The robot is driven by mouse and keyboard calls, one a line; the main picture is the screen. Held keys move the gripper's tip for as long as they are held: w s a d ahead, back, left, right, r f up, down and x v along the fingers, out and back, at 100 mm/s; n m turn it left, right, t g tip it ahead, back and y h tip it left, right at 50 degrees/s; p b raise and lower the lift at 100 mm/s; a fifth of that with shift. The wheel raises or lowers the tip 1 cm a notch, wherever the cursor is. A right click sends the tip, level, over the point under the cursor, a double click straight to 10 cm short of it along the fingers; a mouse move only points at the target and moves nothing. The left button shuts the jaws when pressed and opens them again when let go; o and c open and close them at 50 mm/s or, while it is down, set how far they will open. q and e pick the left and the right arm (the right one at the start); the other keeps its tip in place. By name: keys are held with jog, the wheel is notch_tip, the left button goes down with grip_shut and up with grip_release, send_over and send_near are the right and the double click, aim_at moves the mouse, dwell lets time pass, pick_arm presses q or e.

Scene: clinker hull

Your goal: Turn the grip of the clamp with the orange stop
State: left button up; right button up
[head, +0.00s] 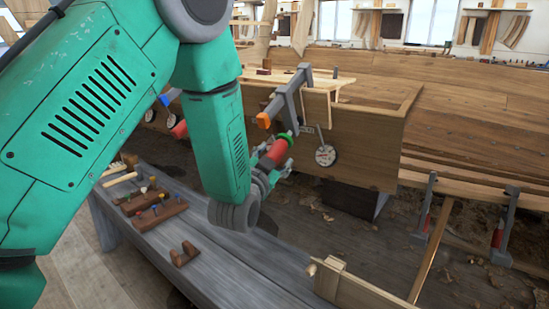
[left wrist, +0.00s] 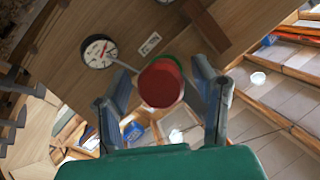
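The clamp (head: 284,103) is a grey bar frame at the corner of a wooden box-like hull part, with an orange stop (head: 263,120) at its left end. Its red grip (head: 275,153) hangs below, with a green collar above it. In the left wrist view the round red end of the grip (left wrist: 160,84) faces the camera. My left gripper (head: 272,171) is at the grip from below. Its two fingers (left wrist: 162,88) stand on either side of the grip, with gaps showing on both sides. My right gripper is in neither view.
A white dial (head: 325,155) hangs right beside the clamp. Other grey clamps with red grips (head: 498,234) stand at the right. A grey bench (head: 235,262) with wooden tool racks (head: 155,217) lies below my arm. A wooden vise-like piece (head: 330,280) is in front.

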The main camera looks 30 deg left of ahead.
pick_arm(q)
jog(key=v, duration=0.7)
jog(key=shift+s, duration=0.2)
jog(key=shift+f, duration=0.1)
dwell(1.2)
